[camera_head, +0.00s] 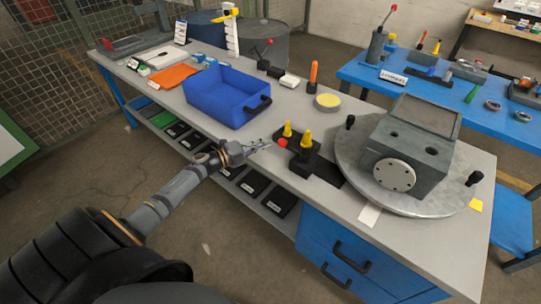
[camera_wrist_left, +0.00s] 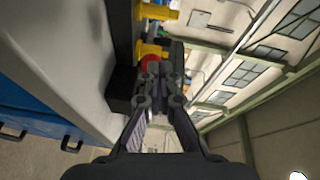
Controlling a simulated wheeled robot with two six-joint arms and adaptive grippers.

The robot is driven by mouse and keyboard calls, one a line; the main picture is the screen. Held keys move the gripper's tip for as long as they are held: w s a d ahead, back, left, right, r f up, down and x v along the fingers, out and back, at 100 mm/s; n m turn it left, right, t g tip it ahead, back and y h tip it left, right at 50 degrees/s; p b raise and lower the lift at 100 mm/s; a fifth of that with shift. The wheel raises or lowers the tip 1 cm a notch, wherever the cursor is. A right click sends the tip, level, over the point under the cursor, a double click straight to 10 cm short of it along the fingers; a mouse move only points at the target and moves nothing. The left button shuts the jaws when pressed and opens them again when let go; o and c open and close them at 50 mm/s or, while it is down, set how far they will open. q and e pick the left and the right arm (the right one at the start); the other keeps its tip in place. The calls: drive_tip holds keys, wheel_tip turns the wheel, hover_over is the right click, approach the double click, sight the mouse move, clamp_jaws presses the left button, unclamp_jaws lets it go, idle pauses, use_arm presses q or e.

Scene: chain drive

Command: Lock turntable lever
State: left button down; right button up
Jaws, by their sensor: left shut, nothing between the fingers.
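The turntable (camera_head: 352,178) is a round grey plate at the right of the bench, with a grey box-shaped housing (camera_head: 408,150) on it. Left of it stands a black block (camera_head: 304,160) with two yellow-topped posts (camera_head: 306,138) and a red ball knob (camera_head: 282,143) on its near-left side. My left gripper (camera_head: 262,147) is shut and empty, its tips just left of the red knob. In the left wrist view the gripper (camera_wrist_left: 159,72) partly covers the red knob (camera_wrist_left: 150,61); I cannot tell whether they touch. My right gripper is not in view.
A blue bin (camera_head: 221,103) stands left of the black block. A yellow-topped disc (camera_head: 327,101) and an orange-handled tool (camera_head: 313,75) are behind the block. Black knobs rise at the turntable's rim.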

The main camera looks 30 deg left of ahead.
use_arm(q)
drive_tip(key=a, duration=0.2)
drive_tip(key=s+a+b, duration=0.1)
drive_tip(key=shift+s+r, duration=0.1)
drive_tip(key=shift+r, duration=0.2)
drive_tip(key=a, duration=0.1)
drive_tip(key=w+a+b, duration=0.1)
drive_tip(key=a, duration=0.2)
drive_tip(key=shift+w+f+b, duration=0.15)
drive_tip(key=shift+f+b, duration=0.1)
drive_tip(key=shift+b, duration=0.15)
drive_tip(key=shift+w+a+f, duration=0.2)
drive_tip(key=shift+w+a, duration=0.35)
drive_tip(key=shift+a, duration=0.1)
drive_tip(key=shift+s+a+r+b, duration=0.1)
drive_tip(key=shift+a+r+b, duration=0.15)
drive_tip(key=shift+a, duration=0.15)
drive_tip(key=shift+a+r+b, duration=0.1)
drive_tip(key=shift+a+b, duration=0.15)
drive_tip(key=shift+a, duration=0.15)
drive_tip(key=shift+s+a+r, duration=0.15)
drive_tip(key=shift+s+r, duration=0.05)
drive_tip(key=shift+w+f, duration=0.1)
drive_tip(key=shift+w, duration=0.05)
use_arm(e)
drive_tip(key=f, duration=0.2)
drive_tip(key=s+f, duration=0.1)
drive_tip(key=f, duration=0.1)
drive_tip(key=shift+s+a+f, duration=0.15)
